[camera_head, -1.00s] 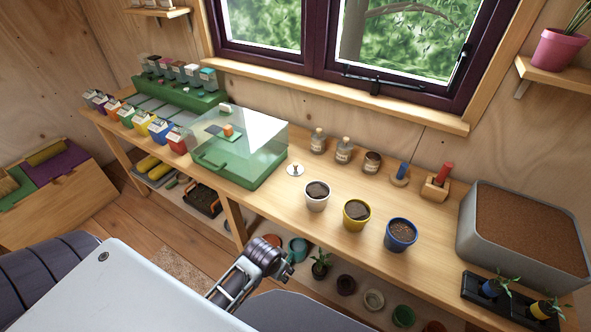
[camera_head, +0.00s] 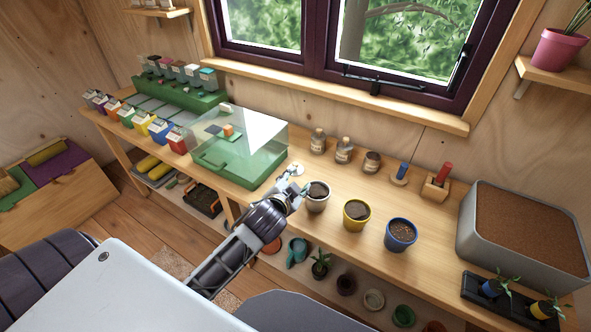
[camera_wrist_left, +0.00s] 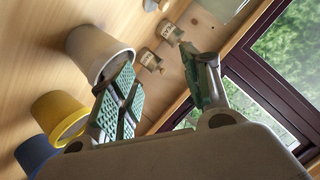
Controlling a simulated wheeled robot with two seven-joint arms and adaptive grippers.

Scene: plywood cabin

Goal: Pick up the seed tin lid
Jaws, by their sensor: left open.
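The seed tin lid (camera_head: 297,168) is a small pale round disc. It lies on the bench between the green clear-topped case and the white pot in the head view. My left gripper (camera_head: 295,184) is open and empty, just in front of the lid in that view, with its fingertips close to the white pot's rim. In the left wrist view the open fingers (camera_wrist_left: 157,58) have green ridged pads; I cannot clearly make out the lid there. An open tin (camera_head: 372,162) stands at the back of the bench, beside two bottles. My right gripper is not in view.
The white pot (camera_head: 317,198) stands right beside the gripper, with the yellow pot (camera_head: 356,216) and blue pot (camera_head: 400,236) farther right. The green case (camera_head: 245,175) stands to the left. Two bottles (camera_head: 318,142) stand behind. Bare bench lies between pots and tin.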

